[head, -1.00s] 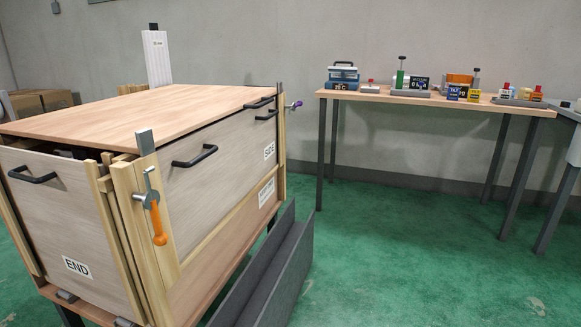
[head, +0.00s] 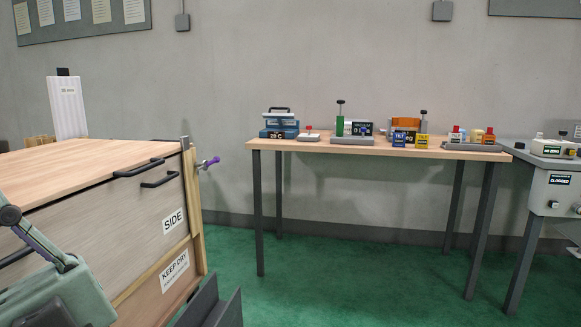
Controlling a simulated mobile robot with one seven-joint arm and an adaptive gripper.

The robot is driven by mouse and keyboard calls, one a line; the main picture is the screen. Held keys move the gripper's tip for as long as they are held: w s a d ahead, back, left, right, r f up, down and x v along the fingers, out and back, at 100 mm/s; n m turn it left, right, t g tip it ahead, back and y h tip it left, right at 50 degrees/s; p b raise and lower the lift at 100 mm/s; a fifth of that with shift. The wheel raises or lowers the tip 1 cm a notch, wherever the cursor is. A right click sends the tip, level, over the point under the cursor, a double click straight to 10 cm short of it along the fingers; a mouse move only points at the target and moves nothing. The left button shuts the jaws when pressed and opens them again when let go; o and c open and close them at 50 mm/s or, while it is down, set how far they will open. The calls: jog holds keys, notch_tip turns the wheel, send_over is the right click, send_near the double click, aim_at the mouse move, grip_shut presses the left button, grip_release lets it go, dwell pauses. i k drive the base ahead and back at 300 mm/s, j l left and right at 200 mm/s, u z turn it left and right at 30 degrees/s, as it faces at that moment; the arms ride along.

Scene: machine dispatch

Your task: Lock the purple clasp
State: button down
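The purple clasp (head: 208,163) is on the far right corner post of the large wooden crate (head: 110,218). Its purple handle sticks out to the right from a metal fitting on the post. It is small at this distance, and I cannot tell whether it is locked. A grey-green part of my arm shows at the lower left, in front of the crate and well short of the clasp.
The crate's lid (head: 85,156) lies on top, and handles stick out from its side panel. A table (head: 375,147) with several devices stands against the wall. Green floor (head: 340,275) is open between.

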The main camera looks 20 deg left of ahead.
aim_at(208, 165)
jog(key=i+l, duration=0.1)
jog(key=i, duration=0.6)
jog(key=i+l+u, duration=0.1)
jog(key=i, duration=0.6)
jog(key=i+l+u, duration=0.15)
jog(key=i+u, duration=0.3)
jog(key=i+l+u, duration=0.3)
jog(key=u, duration=0.15)
jog(key=i+l+u, duration=0.7)
jog(key=l+u, duration=0.2)
jog(key=l, duration=0.15)
jog(key=i+l+u, duration=0.1)
jog(key=l, duration=0.15)
jog(key=i+l+u, duration=0.1)
jog(key=l, duration=0.2)
